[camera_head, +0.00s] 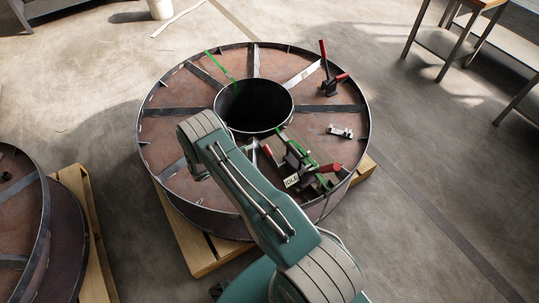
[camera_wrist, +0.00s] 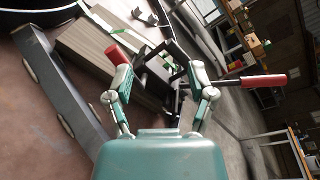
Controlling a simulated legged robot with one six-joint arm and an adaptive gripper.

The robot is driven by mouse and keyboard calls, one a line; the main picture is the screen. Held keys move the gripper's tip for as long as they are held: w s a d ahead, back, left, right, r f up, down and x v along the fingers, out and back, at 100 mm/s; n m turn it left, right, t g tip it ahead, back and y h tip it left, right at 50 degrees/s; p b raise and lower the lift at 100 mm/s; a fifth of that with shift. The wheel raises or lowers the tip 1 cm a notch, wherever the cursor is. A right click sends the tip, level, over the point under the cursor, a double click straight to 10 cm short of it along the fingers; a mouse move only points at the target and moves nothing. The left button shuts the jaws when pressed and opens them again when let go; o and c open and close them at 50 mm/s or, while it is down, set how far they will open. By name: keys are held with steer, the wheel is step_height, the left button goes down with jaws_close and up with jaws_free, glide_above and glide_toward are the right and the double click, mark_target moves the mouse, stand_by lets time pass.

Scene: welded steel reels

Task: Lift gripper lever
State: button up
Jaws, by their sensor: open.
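A clamp-like tool with red-handled levers stands on the near right part of the large steel reel (camera_head: 185,120). In the wrist view one red grip (camera_wrist: 118,53) points up left, and a longer red-ended lever (camera_wrist: 262,82) reaches out to the right. The same levers show in the head view, with a red grip (camera_head: 330,168) at the right. My gripper (camera_wrist: 160,78) is open, its two green fingers on either side of the tool's dark metal bars. The left finger is close to the upper red grip; contact cannot be told.
A second red-handled clamp (camera_head: 328,86) and a small metal block (camera_head: 340,132) sit on the reel. The reel rests on a wooden pallet (camera_head: 203,258). Another reel (camera_head: 20,205) stands at left. A metal table (camera_head: 443,42) is at upper right. Open floor lies right of the reel.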

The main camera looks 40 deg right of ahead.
mark_target(270, 154)
steer(key=s+f+n+t, duration=0.1)
steer(key=f+n, duration=0.1)
steer(key=f, duration=0.2)
steer(key=s+f+n+t, duration=0.1)
steer(key=f+n, duration=0.1)
steer(key=f, duration=0.2)
steer(key=s+f+n+t+h, duration=0.1)
steer(key=f+n, duration=0.1)
steer(key=f, duration=0.1)
steer(key=shift+a+f, duration=0.15)
steer(key=shift+f, duration=0.25)
steer(key=x, duration=1)
steer(key=shift+w+d+r, duration=0.1)
steer(key=shift+w+d, duration=0.05)
steer(key=shift+d, duration=0.25)
